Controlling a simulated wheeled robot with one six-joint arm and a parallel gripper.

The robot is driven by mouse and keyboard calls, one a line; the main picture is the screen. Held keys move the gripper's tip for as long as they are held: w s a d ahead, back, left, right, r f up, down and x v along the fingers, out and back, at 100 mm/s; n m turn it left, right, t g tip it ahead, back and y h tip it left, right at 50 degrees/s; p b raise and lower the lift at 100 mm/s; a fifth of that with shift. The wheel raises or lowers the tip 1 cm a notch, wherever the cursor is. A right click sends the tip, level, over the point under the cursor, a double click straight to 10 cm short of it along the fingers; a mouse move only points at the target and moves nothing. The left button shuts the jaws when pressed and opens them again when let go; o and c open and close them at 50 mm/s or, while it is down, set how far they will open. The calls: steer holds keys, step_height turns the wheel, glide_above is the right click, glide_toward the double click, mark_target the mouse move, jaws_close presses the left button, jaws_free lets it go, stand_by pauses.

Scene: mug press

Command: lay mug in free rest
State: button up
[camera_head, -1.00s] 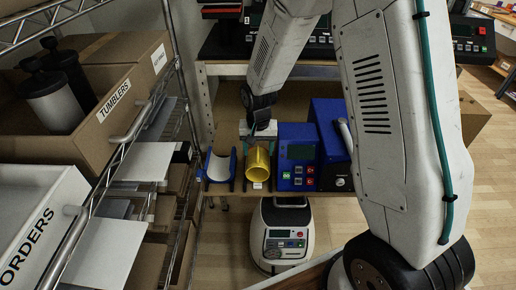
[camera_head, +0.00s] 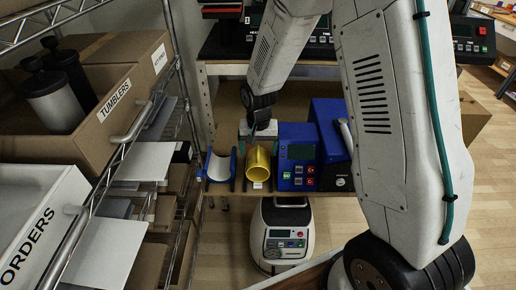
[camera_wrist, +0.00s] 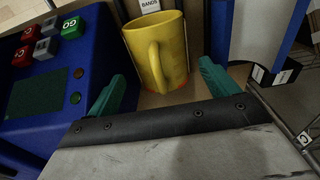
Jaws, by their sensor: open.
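The yellow mug (camera_head: 259,168) lies on its side on the wooden shelf, mouth toward the front. Its handle faces up toward my gripper in the wrist view (camera_wrist: 156,66). What lies directly under the mug is hidden. Dark strips flank it. A blue rest with a pale lining (camera_head: 218,167) stands empty just left of it; its edge also shows in the wrist view (camera_wrist: 222,35). My gripper (camera_head: 259,131) is behind and above the mug. Its teal fingers (camera_wrist: 162,86) are spread wide in the wrist view, apart from the mug and holding nothing.
A blue press (camera_head: 297,155) with a screen and buttons stands close to the right of the mug. A white label (camera_head: 258,185) is on the shelf edge. A wire rack with a tumblers box (camera_head: 90,135) stands to the left. A white machine (camera_head: 287,238) sits below.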

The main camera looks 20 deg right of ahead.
steer(key=shift+o, duration=0.2)
steer(key=shift+r, duration=0.1)
steer(key=shift+o, duration=0.2)
steer(key=shift+r, duration=3.9)
steer(key=shift+s+r, duration=0.15)
steer(key=shift+r, duration=0.2)
steer(key=s+d+r+n, duration=0.2)
steer(key=s+r, duration=1.1)
steer(key=r, duration=0.1)
steer(key=s+d+r+n, duration=0.1)
steer(key=s+r, duration=0.3)
steer(key=s, duration=1.2)
steer(key=shift+s+r+n+t, duration=0.35)
steer(key=shift+n+t, duration=0.05)
steer(key=shift+n, duration=0.4)
